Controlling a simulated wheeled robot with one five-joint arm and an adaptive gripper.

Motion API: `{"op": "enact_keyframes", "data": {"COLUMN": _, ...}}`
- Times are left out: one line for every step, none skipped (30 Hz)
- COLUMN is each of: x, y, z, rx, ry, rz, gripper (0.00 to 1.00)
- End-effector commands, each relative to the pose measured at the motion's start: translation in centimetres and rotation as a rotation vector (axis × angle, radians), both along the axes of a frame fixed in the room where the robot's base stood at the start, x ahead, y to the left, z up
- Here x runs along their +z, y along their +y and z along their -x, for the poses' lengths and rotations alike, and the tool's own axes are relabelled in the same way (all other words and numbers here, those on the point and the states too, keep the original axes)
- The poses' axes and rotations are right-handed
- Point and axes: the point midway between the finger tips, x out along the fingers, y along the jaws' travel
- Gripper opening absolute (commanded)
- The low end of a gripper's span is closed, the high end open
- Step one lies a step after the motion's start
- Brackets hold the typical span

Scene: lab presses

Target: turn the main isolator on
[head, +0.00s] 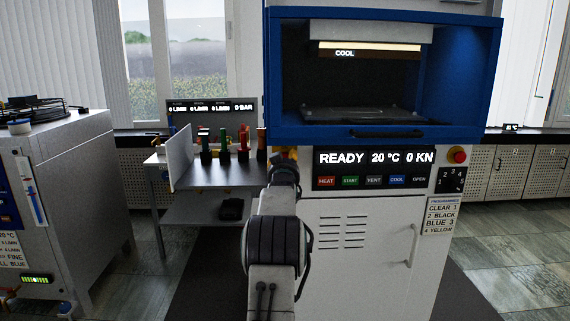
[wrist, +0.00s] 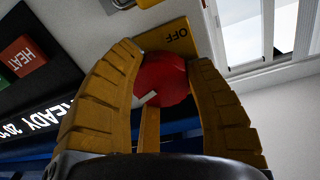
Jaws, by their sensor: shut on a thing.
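The main isolator is a round red knob (wrist: 165,80) on a yellow plate (wrist: 172,38) marked OFF, in the wrist view. A white mark on the knob lies at its lower left, away from the OFF lettering. My gripper (wrist: 164,62) has its two yellow ribbed fingers around the knob, one on each side, shut on it. In the head view my gripper (head: 286,158) is at the left edge of the press front, beside the display, and my arm hides most of the isolator.
The press display (head: 369,158) reads READY, 20 °C, 0 KN. Buttons run below it, with HEAT (head: 326,181) nearest my gripper. A red stop button (head: 457,155) is at the right. A side table (head: 225,174) with coloured-handled items stands left of my arm.

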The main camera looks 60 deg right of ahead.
Motion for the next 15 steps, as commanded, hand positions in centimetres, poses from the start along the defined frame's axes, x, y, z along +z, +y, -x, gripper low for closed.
{"op": "enact_keyframes", "data": {"x": -0.54, "y": 0.03, "z": -0.13, "rx": 0.001, "ry": -0.030, "rz": -0.026, "gripper": 0.17}}
{"op": "enact_keyframes", "data": {"x": -0.56, "y": 0.03, "z": -0.14, "rx": 0.002, "ry": -0.054, "rz": -0.040, "gripper": 0.17}}
{"op": "enact_keyframes", "data": {"x": -0.58, "y": 0.03, "z": -0.16, "rx": 0.001, "ry": -0.087, "rz": -0.061, "gripper": 0.17}}
{"op": "enact_keyframes", "data": {"x": -0.57, "y": 0.04, "z": -0.17, "rx": 0.002, "ry": -0.113, "rz": -0.076, "gripper": 0.17}}
{"op": "enact_keyframes", "data": {"x": -0.57, "y": 0.05, "z": -0.18, "rx": 0.001, "ry": -0.138, "rz": -0.090, "gripper": 0.17}}
{"op": "enact_keyframes", "data": {"x": -0.64, "y": 0.05, "z": -0.21, "rx": 0.001, "ry": -0.168, "rz": -0.108, "gripper": 0.17}}
{"op": "enact_keyframes", "data": {"x": -0.73, "y": 0.06, "z": -0.23, "rx": 0.001, "ry": -0.190, "rz": -0.121, "gripper": 0.17}}
{"op": "enact_keyframes", "data": {"x": -0.82, "y": 0.06, "z": -0.24, "rx": 0.000, "ry": -0.210, "rz": -0.133, "gripper": 0.17}}
{"op": "enact_keyframes", "data": {"x": -0.82, "y": 0.06, "z": -0.26, "rx": 0.000, "ry": -0.234, "rz": -0.145, "gripper": 0.17}}
{"op": "enact_keyframes", "data": {"x": -0.84, "y": 0.07, "z": -0.27, "rx": -0.001, "ry": -0.248, "rz": -0.155, "gripper": 0.17}}
{"op": "enact_keyframes", "data": {"x": -0.83, "y": 0.07, "z": -0.28, "rx": 0.000, "ry": -0.261, "rz": -0.163, "gripper": 0.17}}
{"op": "enact_keyframes", "data": {"x": -0.78, "y": 0.08, "z": -0.29, "rx": -0.001, "ry": -0.273, "rz": -0.171, "gripper": 0.17}}
{"op": "enact_keyframes", "data": {"x": -0.74, "y": 0.08, "z": -0.31, "rx": -0.001, "ry": -0.281, "rz": -0.176, "gripper": 0.17}}
{"op": "enact_keyframes", "data": {"x": -0.70, "y": 0.09, "z": -0.31, "rx": -0.001, "ry": -0.287, "rz": -0.180, "gripper": 0.17}}
{"op": "enact_keyframes", "data": {"x": -0.67, "y": 0.09, "z": -0.32, "rx": -0.002, "ry": -0.290, "rz": -0.183, "gripper": 0.17}}
